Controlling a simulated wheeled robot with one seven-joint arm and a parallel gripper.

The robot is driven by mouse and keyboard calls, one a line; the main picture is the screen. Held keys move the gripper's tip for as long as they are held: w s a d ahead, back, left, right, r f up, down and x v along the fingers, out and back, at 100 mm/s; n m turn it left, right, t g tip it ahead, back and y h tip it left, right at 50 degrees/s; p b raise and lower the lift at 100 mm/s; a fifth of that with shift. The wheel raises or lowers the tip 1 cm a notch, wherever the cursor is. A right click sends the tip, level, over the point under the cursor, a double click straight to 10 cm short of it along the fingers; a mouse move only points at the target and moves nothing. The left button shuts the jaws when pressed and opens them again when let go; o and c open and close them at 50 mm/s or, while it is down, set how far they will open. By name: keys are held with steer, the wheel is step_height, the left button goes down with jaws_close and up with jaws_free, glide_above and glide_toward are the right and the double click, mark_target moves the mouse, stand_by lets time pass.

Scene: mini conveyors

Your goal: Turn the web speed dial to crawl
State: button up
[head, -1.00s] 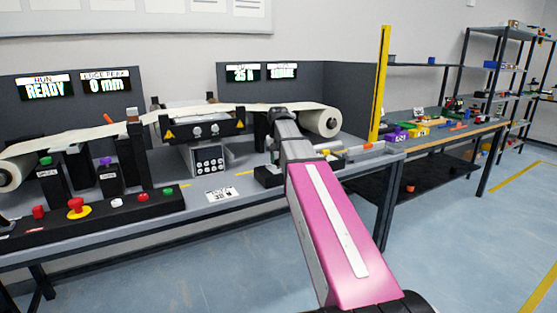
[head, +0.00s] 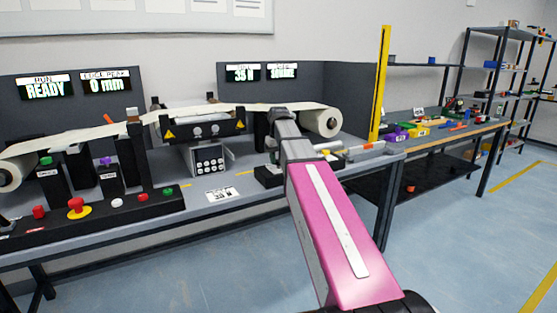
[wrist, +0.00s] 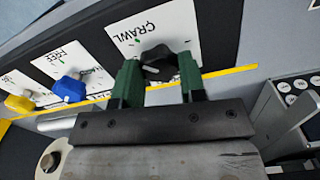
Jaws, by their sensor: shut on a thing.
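The speed dial (wrist: 158,60) is a black knob on a white card (wrist: 130,30) that has CRAWL printed along it, in the wrist view. My gripper (wrist: 160,78) has its two green fingers on either side of the knob and is shut on it. The fingers cover the knob's sides, and I cannot tell where its pointer stands. In the head view my arm reaches to the right part of the conveyor bench and hides the dial.
A blue knob (wrist: 70,87) on a card reading FREE and a yellow knob (wrist: 20,103) sit left of the dial in the wrist view. A white paper roll (head: 321,122) stands close to my wrist. A red and yellow button (head: 78,206) is on the left panel.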

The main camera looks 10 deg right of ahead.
steer(key=o, duration=0.9)
steer(key=shift+o, duration=0.2)
steer(key=shift+r, duration=0.1)
step_height(320, 180, up, 11)
steer(key=shift+f, duration=0.2)
